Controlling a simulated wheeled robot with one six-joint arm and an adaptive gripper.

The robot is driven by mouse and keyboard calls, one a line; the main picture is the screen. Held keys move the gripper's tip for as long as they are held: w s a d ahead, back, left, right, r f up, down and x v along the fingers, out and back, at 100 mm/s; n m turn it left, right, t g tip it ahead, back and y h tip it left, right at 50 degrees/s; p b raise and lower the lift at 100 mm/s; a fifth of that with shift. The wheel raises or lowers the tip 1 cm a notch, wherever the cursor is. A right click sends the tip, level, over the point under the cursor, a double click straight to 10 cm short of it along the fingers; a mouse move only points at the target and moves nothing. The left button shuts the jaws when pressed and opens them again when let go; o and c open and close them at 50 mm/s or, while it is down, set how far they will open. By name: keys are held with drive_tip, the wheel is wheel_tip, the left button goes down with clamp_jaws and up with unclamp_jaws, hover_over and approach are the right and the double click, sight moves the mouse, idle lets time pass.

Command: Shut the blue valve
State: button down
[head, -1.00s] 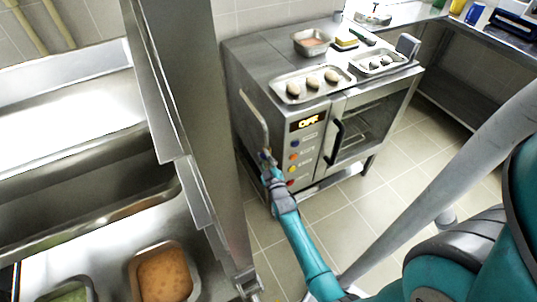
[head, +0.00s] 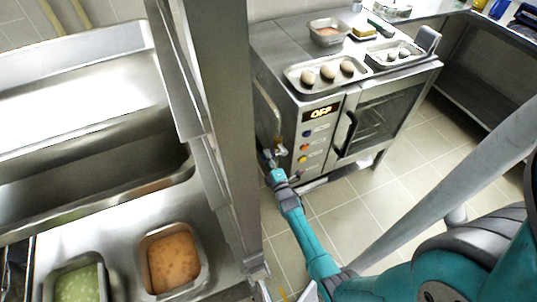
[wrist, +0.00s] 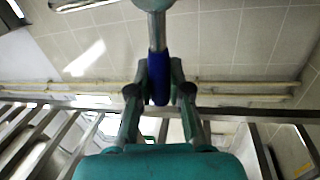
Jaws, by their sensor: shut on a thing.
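My gripper (head: 270,160) is at the left side of the steel oven (head: 350,125), low beside the pipe (head: 266,108) on that side. In the wrist view my gripper (wrist: 160,85) is shut on the blue valve handle (wrist: 158,72), with one finger on each side of it. The blue handle hangs from a grey metal stem (wrist: 157,30) at the top of that view. In the head view the handle is mostly hidden by my gripper, and a small brass-coloured fitting (head: 281,150) shows beside the fingers.
The oven display (head: 320,113) reads OFF, above several coloured knobs. Trays with food (head: 327,87) stand on top of the oven. A steel post (head: 222,120) and a counter with food pans (head: 172,262) are close on the left. Tiled floor (head: 345,205) is open in front.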

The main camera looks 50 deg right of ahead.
drive_tip(key=shift+f+n, duration=0.55)
drive_tip(key=shift+n, duration=0.35)
drive_tip(key=shift+a, duration=0.1)
drive_tip(key=c, duration=1.4)
unclamp_jaws()
drive_tip(key=shift+o, duration=0.2)
drive_tip(key=v, duration=1.2)
drive_tip(key=shift+s, duration=0.1)
